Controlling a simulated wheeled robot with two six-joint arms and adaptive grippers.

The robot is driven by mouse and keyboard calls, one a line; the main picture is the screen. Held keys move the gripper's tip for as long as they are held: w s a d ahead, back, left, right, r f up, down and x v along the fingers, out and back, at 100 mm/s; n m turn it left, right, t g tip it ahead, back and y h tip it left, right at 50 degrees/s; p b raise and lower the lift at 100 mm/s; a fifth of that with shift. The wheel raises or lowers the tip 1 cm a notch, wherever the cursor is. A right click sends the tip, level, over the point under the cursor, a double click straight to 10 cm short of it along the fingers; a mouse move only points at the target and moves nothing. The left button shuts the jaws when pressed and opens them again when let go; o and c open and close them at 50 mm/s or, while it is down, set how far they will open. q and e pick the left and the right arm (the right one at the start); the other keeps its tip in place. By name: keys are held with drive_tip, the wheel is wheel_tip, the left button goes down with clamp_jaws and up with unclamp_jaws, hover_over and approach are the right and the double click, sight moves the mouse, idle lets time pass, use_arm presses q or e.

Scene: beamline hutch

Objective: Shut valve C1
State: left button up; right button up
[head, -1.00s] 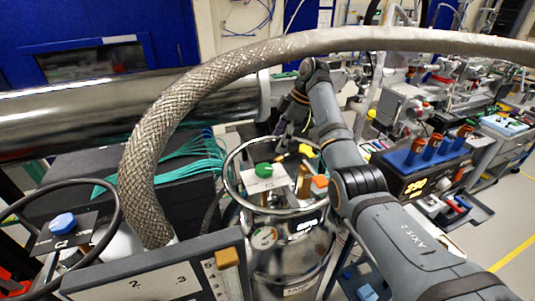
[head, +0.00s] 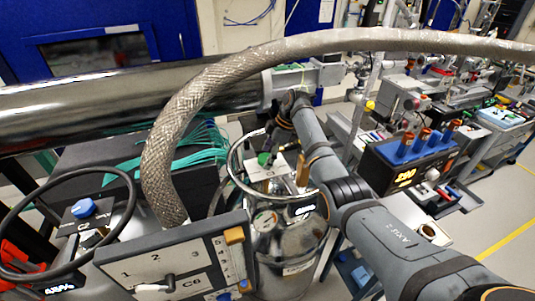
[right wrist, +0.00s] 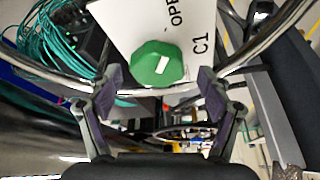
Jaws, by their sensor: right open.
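Valve C1 has a green knob (right wrist: 157,63) with a white mark, seen in the right wrist view on a white plate (right wrist: 120,22) lettered "C1" and partly "OPE". My right gripper (right wrist: 160,88) is open and empty. In the right wrist view its fingertips are either side of the knob's near edge, with gaps on both sides. In the head view this gripper (head: 268,153) is above the plate. My left gripper is out of view.
A steel ring handle (head: 234,160) surrounds the vessel top. A thick braided hose (head: 163,165) arches over the scene. A blue knob (head: 83,208) on a C2 plate and a panel (head: 140,256) marked C6 stand at left. A rack with orange-topped blue items (head: 404,148) is at right.

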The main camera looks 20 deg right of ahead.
drive_tip(key=shift+c, duration=0.6)
drive_tip(key=shift+w+d, duration=0.1)
drive_tip(key=shift+c, duration=1.1)
drive_tip(key=shift+f, duration=0.1)
drive_tip(key=c, duration=0.5)
drive_tip(key=shift+c, duration=1.6)
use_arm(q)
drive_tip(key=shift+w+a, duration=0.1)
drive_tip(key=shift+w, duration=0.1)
